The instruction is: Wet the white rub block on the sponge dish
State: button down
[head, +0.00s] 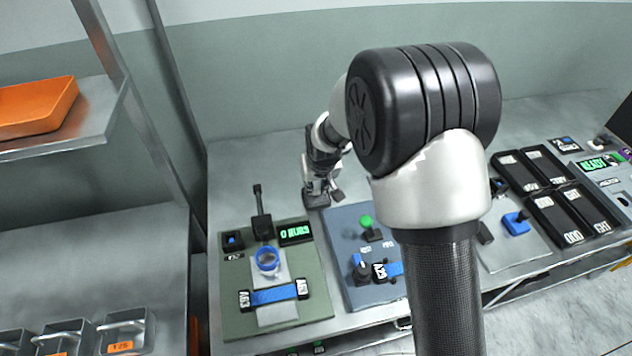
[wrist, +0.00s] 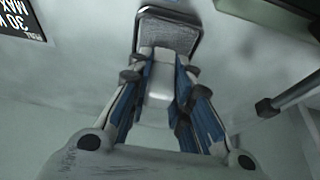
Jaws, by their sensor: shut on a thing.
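In the wrist view my gripper (wrist: 160,70) is shut on the white rub block (wrist: 160,86), which sits between the two blue-lined fingers. The sponge dish (wrist: 200,18), a dark-rimmed tray with a grey textured pad, lies just past the fingertips. The block's far end overlaps the near part of the dish in this view; I cannot tell whether it touches the pad. In the head view my gripper (head: 319,191) is low at the back of the bench, partly behind my arm, and the block and dish are not clear there.
A green panel (head: 235,300) with a blue strap and blue ring stands in front of my gripper. A blue-grey panel (head: 345,225) with a green knob is to its right. A black lever (head: 261,215) rises nearby. A dark sign (wrist: 20,18) shows at the wrist view's top left.

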jog(key=shift+f+b, duration=0.4)
jog(key=shift+f, duration=0.15)
dwell(1.3)
jog(key=shift+r+p, duration=2.35)
jog(key=shift+r, duration=1.25)
jog(key=shift+f, duration=0.1)
